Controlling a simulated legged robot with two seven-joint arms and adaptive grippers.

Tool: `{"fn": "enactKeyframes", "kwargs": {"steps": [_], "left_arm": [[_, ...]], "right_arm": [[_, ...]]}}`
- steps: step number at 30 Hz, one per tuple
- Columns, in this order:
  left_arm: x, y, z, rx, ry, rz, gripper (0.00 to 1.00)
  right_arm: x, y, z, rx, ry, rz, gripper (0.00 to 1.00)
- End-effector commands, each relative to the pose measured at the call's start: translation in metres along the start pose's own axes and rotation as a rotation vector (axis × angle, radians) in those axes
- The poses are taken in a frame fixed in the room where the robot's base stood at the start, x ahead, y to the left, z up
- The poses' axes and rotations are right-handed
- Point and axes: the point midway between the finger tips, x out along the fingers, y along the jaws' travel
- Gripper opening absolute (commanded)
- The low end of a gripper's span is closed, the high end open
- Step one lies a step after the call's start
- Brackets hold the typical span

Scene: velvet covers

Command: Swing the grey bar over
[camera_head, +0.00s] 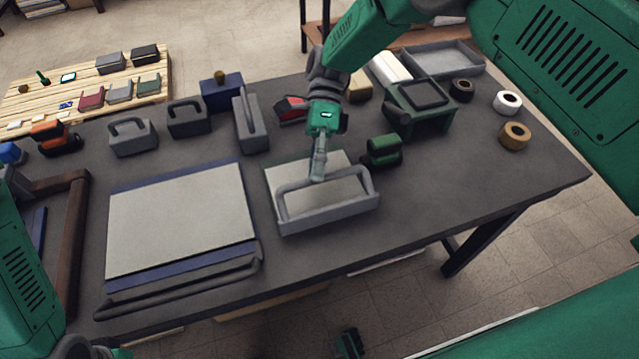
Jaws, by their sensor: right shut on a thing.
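The grey bar (344,176) is a U-shaped bar on a light grey, shallow box (330,218) with a pale top panel, in the middle of the dark table. It slants up from the box's sides, and its long crosspiece lies over the panel. My right gripper (318,177) comes down from above and is shut on the middle of the crosspiece. The fingertips are small here and partly hide the bar at the grip. My left arm shows at the left edge, but its gripper is out of view.
A large pale panel on a blue base (180,215) lies left of the box. Behind stand a grey handled block (251,125), a small green object (382,151) and a green case (420,108). Tape rolls (514,136) sit at right. The table (440,190) is clear right of the box.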

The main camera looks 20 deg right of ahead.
Motion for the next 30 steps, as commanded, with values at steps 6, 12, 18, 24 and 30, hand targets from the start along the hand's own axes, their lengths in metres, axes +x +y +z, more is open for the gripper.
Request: {"fn": "enactKeyframes", "kwargs": {"steps": [6, 12, 18, 24, 30], "left_arm": [[0.027, 0.0, 0.001, 0.0, 0.0, 0.0, 0.8], [0.048, 0.0, 0.002, 0.0, 0.001, 0.0, 0.8], [0.066, 0.001, 0.003, 0.0, 0.001, 0.0, 0.8], [0.075, 0.001, 0.004, 0.0, 0.001, 0.0, 0.8], [0.077, 0.001, 0.004, 0.0, 0.0, 0.0, 0.8]], "right_arm": [[0.002, -0.024, 0.0, 0.002, 0.004, 0.002, 0.0], [0.002, -0.037, 0.0, 0.002, 0.004, 0.004, 0.0], [0.004, -0.046, -0.001, 0.018, 0.004, 0.046, 0.0], [0.004, -0.048, -0.001, 0.042, 0.004, 0.105, 0.0], [0.003, -0.047, 0.0, 0.052, 0.004, 0.126, 0.0]]}}
